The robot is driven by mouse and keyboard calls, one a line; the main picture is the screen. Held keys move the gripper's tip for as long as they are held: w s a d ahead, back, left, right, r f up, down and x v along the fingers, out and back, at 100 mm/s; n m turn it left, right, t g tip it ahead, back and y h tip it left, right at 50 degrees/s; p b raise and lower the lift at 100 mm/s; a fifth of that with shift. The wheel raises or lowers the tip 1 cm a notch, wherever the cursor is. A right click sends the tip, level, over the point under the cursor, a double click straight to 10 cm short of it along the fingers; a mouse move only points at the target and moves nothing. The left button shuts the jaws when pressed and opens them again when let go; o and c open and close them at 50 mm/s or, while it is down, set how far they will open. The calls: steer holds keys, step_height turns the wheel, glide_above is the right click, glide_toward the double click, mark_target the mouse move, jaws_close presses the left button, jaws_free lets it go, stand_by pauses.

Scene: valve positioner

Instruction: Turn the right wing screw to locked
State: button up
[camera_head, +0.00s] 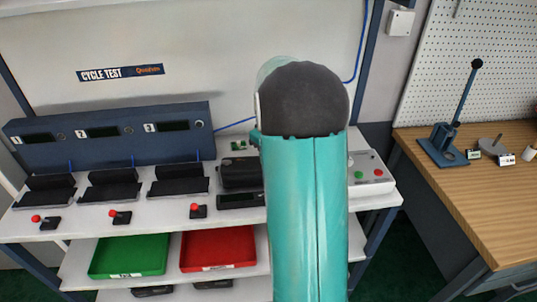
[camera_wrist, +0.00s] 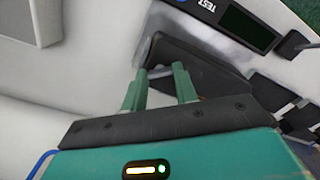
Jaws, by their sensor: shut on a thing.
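A dark device (camera_head: 240,173) stands on the white bench in the head view, left of my arm, which covers its right side. The wrist view shows a dark housing (camera_wrist: 200,60) close up, beside a panel marked TEST (camera_wrist: 235,18). My gripper (camera_wrist: 159,70) has two green fingers that reach to the edge of this housing. They are shut on a dark part there, with a gap between the fingers. I cannot make out the shape of the right wing screw or its lock position. My gripper is hidden behind my arm in the head view.
A blue numbered console (camera_head: 110,138), black cradles (camera_head: 113,186) and small red-topped levers (camera_head: 120,216) stand left. A control box with red and green buttons (camera_head: 370,174) is right of my arm. Green (camera_head: 130,257) and red (camera_head: 218,248) trays lie below. A wooden bench (camera_head: 470,185) stands right.

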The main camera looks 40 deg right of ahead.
steer(key=m, duration=0.3)
steer(key=shift+m, duration=0.4)
steer(key=shift+r+m, duration=0.1)
steer(key=shift+m, duration=1.9)
steer(key=o, duration=1)
step_height(320, 180, up, 14)
steer(key=shift+f, duration=0.15)
